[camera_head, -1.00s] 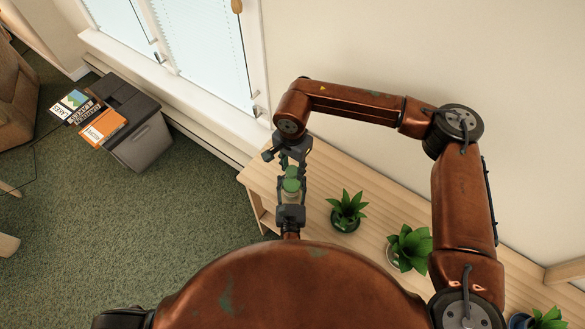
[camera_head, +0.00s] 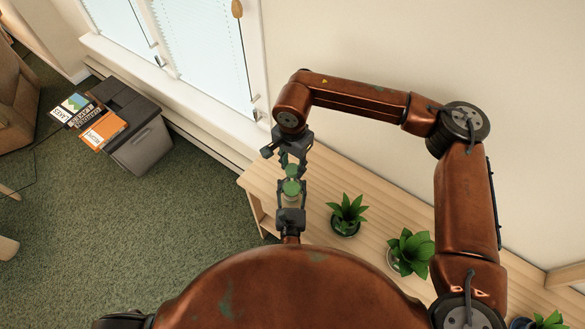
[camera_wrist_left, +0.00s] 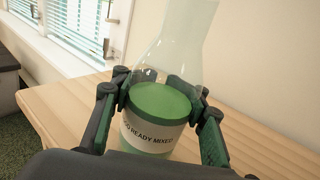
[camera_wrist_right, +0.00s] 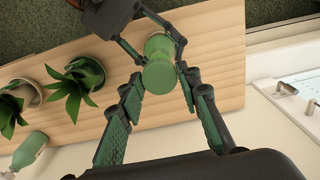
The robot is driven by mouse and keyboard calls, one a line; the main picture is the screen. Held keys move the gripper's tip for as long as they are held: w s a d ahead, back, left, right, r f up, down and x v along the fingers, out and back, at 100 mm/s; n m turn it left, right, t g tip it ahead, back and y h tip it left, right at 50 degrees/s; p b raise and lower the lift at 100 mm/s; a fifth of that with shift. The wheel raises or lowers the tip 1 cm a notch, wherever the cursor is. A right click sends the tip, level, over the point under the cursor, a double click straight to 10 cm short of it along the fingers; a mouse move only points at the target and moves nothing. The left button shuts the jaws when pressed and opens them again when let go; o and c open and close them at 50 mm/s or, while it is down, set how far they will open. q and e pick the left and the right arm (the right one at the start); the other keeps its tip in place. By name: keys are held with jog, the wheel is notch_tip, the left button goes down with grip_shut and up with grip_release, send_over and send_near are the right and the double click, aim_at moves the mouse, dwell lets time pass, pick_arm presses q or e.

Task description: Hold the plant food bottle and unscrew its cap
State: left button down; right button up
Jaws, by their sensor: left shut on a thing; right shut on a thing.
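The plant food bottle (camera_head: 291,199) is clear, with green liquid inside and a white label reading "READY MIXED". My left gripper (camera_head: 291,203) is shut around its body and holds it near the shelf's left end. Its tapering clear upper part (camera_wrist_left: 175,50) rises out of the left wrist view. The green cap (camera_head: 291,171) is between the fingertips of my right gripper (camera_head: 291,168), which is shut on it from above. The cap (camera_wrist_right: 158,78) hides part of the bottle in the right wrist view; whether it touches the neck I cannot tell.
The wooden shelf (camera_head: 315,200) runs along the wall, with potted plants (camera_head: 345,214) (camera_head: 408,250) to the right of the bottle. A pale green container (camera_wrist_right: 30,150) stands beyond them. A grey bin (camera_head: 142,148) with books is at left. Open carpet lies between.

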pick_arm(q)
jog(key=c, duration=1)
grip_release()
jog(key=shift+c, duration=0.2)
